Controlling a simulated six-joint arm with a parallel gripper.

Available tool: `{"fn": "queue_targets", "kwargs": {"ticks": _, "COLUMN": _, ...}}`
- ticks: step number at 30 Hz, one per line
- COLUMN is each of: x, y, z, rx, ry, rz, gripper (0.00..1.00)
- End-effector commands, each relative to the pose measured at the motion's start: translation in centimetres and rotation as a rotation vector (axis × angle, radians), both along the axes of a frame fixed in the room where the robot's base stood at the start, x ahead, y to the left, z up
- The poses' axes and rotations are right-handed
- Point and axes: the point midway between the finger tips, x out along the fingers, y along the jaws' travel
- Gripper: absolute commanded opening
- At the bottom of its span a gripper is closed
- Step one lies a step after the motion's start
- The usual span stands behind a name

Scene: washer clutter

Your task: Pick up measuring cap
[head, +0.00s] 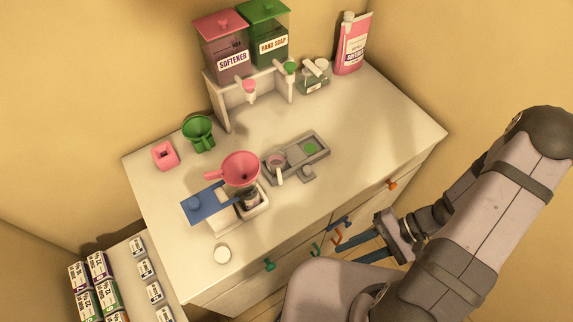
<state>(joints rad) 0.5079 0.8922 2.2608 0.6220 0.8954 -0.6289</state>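I cannot be sure which thing is the measuring cap. A small cup with a pinkish inside and a pale handle (276,164) sits at the left part of the grey tray (323,138) on the cabinet top. A round white cap-like piece (222,254) lies near the front left edge. My gripper (350,249) is in front of the cabinet, below the top's front edge and close to the drawer handles. Its two blue fingers are apart, with nothing visible between them.
A pink funnel (239,168) stands over a white holder beside a blue plate (205,202). A green funnel (198,130) and pink block (165,156) are behind. Softener (232,66) and hand-soap (270,47) dispensers stand at the back. The top's right side is clear.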

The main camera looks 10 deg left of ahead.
Motion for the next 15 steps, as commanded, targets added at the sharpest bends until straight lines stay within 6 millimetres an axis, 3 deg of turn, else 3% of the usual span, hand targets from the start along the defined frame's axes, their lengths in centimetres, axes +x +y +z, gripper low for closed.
{"fn": "queue_targets", "kwargs": {"ticks": 10, "x": -1.1, "y": 4.0, "z": -6.3, "rx": 0.292, "ry": 0.081, "rz": -0.371, "gripper": 0.31}}
{"fn": "queue_targets", "kwargs": {"ticks": 13, "x": -1.4, "y": 5.5, "z": -6.7, "rx": 0.368, "ry": 0.101, "rz": -0.505, "gripper": 0.31}}
{"fn": "queue_targets", "kwargs": {"ticks": 15, "x": -1.6, "y": 6.8, "z": -5.4, "rx": 0.433, "ry": 0.134, "rz": -0.622, "gripper": 0.31}}
